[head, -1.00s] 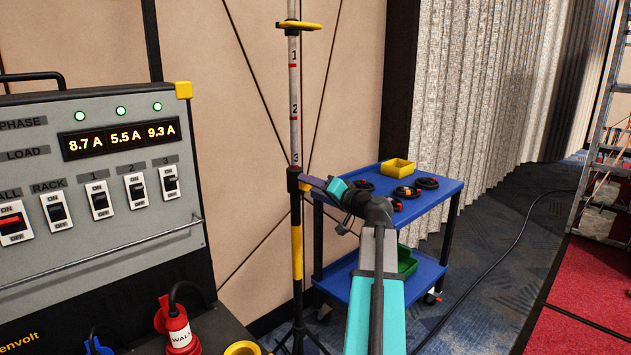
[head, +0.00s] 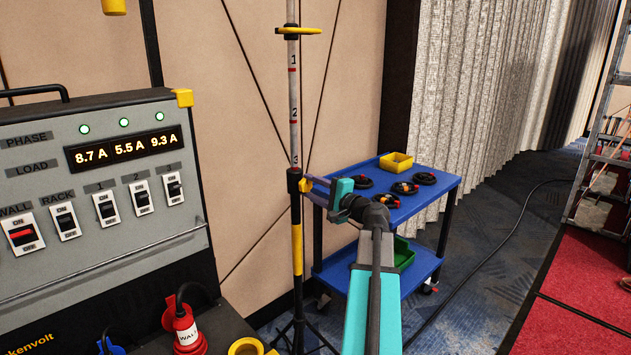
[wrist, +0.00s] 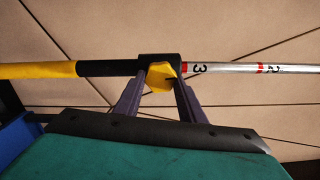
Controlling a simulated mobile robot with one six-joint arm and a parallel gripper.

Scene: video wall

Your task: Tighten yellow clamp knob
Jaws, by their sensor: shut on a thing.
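The yellow clamp knob (wrist: 161,76) sits on the black collar (wrist: 118,66) of the stand's pole in the wrist view. My gripper (wrist: 159,84) has one finger on each side of the knob and is shut on it.
A grey power panel (head: 60,170) with switches fills the left. Red platform (head: 590,290) lies right.

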